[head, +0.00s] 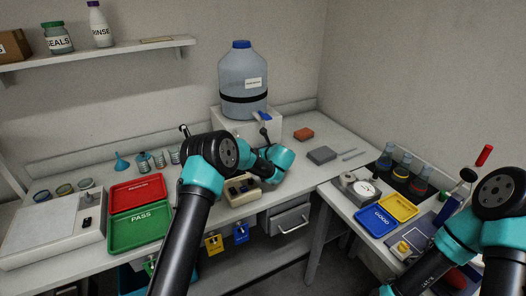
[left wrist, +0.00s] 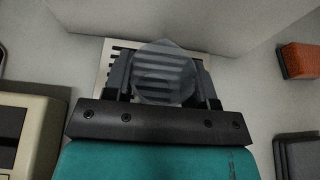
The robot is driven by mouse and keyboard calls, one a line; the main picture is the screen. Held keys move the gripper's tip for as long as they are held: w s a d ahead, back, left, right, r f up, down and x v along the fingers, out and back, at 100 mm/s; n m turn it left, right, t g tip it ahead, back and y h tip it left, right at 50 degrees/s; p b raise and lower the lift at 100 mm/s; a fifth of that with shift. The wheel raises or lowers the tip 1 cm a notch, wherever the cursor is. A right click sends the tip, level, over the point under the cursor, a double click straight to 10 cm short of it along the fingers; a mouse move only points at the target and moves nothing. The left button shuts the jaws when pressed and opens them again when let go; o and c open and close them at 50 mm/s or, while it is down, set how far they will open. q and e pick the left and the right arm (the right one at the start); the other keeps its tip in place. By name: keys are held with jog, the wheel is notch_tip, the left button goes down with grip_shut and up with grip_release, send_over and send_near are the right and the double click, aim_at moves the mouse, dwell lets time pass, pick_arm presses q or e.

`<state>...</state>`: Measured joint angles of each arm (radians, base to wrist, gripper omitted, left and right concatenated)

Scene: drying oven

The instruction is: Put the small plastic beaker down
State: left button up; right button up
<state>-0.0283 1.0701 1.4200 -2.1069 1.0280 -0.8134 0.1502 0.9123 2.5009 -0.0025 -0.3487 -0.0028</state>
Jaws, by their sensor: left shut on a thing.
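The small plastic beaker (left wrist: 163,75) is clear and greyish in the left wrist view, with pale slats showing through it. My left gripper (left wrist: 163,88) is shut on it, one dark finger on each side. A pale slatted grille (left wrist: 104,60) lies behind the beaker; I cannot tell whether the beaker touches it. In the head view my left gripper is largely hidden by its own arm, in front of the white box under the large bottle (head: 243,85). My right arm shows at the right, but its fingertips are not in view.
An orange block (head: 303,134) and a grey block (head: 321,155) lie right of the left gripper. A cream device (head: 241,190) is near the bench's front edge. Red (head: 137,188) and green (head: 141,226) trays are at the left. The bench around the blocks has free room.

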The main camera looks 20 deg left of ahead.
pick_arm(q)
jog(key=shift+f, duration=0.15)
jog(key=o, duration=1)
jog(key=shift+c, duration=0.2)
jog(key=shift+s+d+r, duration=0.3)
jog(key=shift+r, duration=0.05)
jog(key=v, duration=1.1)
jog(key=shift+s, duration=0.1)
